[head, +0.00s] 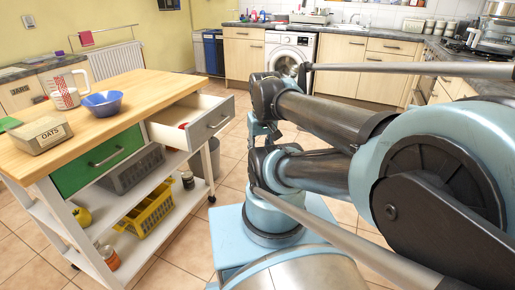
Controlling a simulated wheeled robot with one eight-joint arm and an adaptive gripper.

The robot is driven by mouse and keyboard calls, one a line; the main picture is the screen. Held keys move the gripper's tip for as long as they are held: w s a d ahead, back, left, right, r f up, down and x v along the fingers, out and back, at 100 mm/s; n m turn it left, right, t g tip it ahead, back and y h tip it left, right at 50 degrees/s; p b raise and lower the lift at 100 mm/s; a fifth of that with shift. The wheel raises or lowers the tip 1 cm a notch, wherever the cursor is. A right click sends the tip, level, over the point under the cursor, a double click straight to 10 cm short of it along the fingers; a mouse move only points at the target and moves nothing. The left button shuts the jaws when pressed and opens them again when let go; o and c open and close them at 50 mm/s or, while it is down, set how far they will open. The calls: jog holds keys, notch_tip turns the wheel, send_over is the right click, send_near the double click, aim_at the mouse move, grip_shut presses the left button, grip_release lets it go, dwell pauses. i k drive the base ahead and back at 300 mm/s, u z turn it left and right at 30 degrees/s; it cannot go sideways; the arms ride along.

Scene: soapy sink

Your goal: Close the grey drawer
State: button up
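The grey drawer (208,124) is pulled out from the right part of the wooden-topped kitchen island. Its grey front with a handle faces right and toward me, and its pale inside shows.
A green-fronted drawer (97,161) beside it is shut. Tiled floor is clear between island and far cabinets.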

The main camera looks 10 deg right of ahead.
aim_at(206, 114)
jog(key=z, duration=0.8)
jog(key=k, duration=0.9)
jog(key=u, duration=0.7)
jog(key=i, duration=0.5)
jog(key=u, duration=0.05)
